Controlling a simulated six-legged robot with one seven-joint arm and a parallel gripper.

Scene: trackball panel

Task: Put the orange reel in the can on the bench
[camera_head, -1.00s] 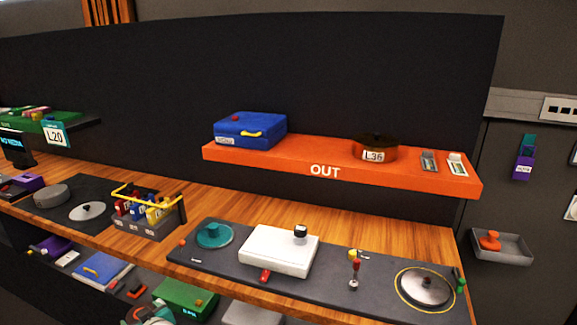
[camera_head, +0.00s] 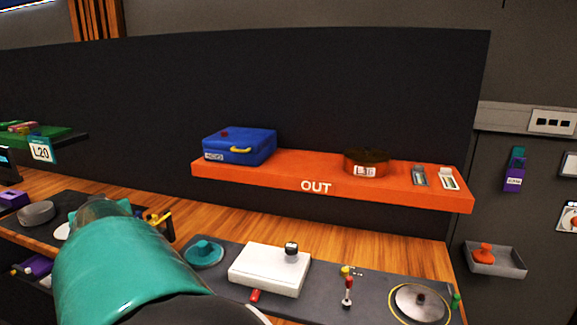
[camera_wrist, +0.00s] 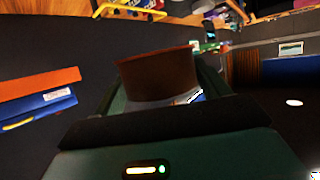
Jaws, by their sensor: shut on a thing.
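My gripper (camera_wrist: 160,90) shows in the wrist view, its dark green parts closed around a reddish-brown, curved thing (camera_wrist: 155,70) with a pale lower part. It may be the orange reel in shade; I cannot tell for sure. In the head view my teal arm rises at the lower left and hides the gripper. A low grey round container (camera_head: 37,213) stands on the wooden bench (camera_head: 225,226) at the left; I cannot tell whether it is the can.
An orange OUT shelf (camera_head: 250,175) holds a blue box (camera_head: 238,148) and a brown round pot (camera_head: 366,160). A white box (camera_head: 270,268), teal disc (camera_head: 204,253), small lever (camera_head: 348,290) and round metal disc (camera_head: 420,303) crowd the bench panel. A grey wall tray (camera_head: 497,263) holds an orange thing.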

